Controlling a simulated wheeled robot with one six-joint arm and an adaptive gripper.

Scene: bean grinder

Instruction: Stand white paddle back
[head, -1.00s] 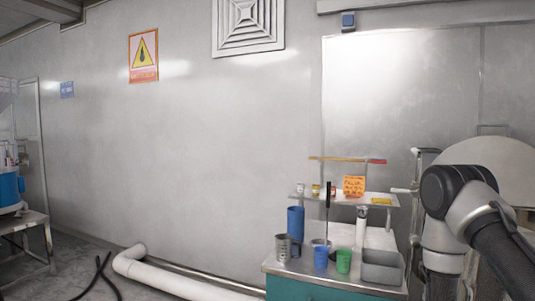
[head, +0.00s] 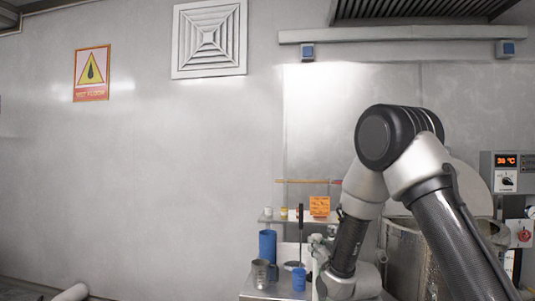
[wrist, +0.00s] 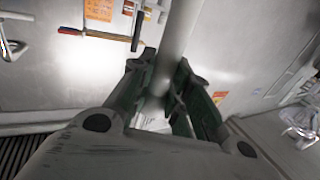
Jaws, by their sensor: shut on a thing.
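In the wrist view, a pale, smooth shaft, which looks like the white paddle (wrist: 182,30), runs from the top edge down between the fingers. My gripper (wrist: 166,72) is shut on this shaft with its dark green pads on both sides. The paddle's ends are out of sight or hidden, so I cannot tell whether its lower end touches anything. The paddle cannot be made out clearly there.
A tall blue cylinder (head: 267,243), a steel mug (head: 263,273) and a blue cup (head: 299,279) stand on the counter (head: 256,291). A large metal vessel (head: 405,255) stands right of my forearm.

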